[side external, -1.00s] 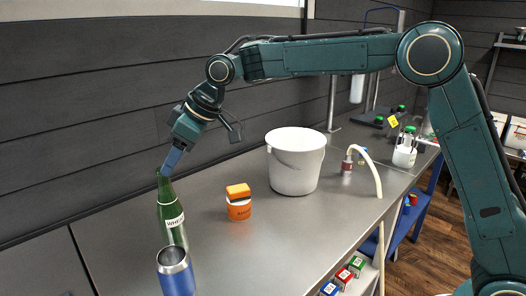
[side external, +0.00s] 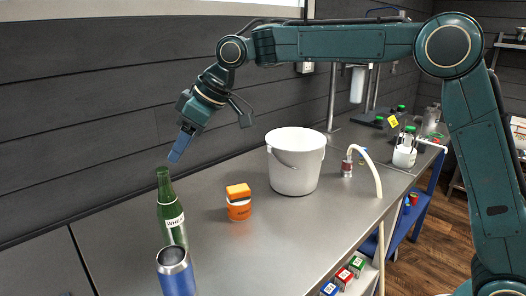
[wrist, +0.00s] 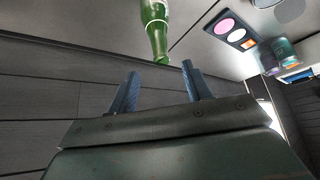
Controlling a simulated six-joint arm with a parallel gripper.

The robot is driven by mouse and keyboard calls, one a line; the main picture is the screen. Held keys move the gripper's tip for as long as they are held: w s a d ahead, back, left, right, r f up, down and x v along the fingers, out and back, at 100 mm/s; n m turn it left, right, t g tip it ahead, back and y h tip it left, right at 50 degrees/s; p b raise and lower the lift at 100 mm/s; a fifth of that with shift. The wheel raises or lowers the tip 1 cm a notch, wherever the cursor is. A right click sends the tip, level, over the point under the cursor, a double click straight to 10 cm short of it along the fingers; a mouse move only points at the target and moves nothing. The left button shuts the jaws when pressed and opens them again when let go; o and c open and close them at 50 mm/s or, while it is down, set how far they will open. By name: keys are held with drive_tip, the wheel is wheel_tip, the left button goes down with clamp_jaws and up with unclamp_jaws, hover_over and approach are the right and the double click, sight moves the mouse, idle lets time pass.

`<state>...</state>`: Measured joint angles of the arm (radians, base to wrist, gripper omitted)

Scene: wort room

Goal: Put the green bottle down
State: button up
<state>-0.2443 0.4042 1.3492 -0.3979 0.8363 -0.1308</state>
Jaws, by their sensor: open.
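The green bottle (side external: 170,210) stands upright on the steel counter (side external: 290,232), behind a blue tumbler. It has a white label, and the tumbler partly hides its base. My gripper (side external: 179,148) is just above and to the right of the bottle's top, apart from it. In the wrist view my two blue fingers (wrist: 160,90) are spread with nothing between them. The bottle also shows in the wrist view (wrist: 155,25), beyond the fingertips, with its top end toward them.
The blue tumbler (side external: 177,274) stands close in front of the bottle. The dark plank wall (side external: 80,130) runs behind the counter. Open counter lies between the jar and the front edge.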

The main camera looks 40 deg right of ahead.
drive_tip(key=s+d+r+m+h, duration=0.1)
drive_tip(key=s+d+m+h, duration=0.15)
drive_tip(key=s+d, duration=0.8)
drive_tip(key=s+d+r+m+h, duration=0.1)
drive_tip(key=s+d+m, duration=0.4)
drive_tip(key=s, duration=1)
drive_tip(key=s+d+f, duration=0.2)
drive_tip(key=s+f, duration=0.1)
drive_tip(key=s, duration=0.2)
drive_tip(key=s+d+f+m+h, duration=0.1)
drive_tip(key=s+d+f, duration=0.2)
drive_tip(key=s, duration=0.2)
drive_tip(key=shift+s+d+f+t, duration=0.3)
drive_tip(key=shift+d+t, duration=0.05)
drive_tip(key=shift+t, duration=0.05)
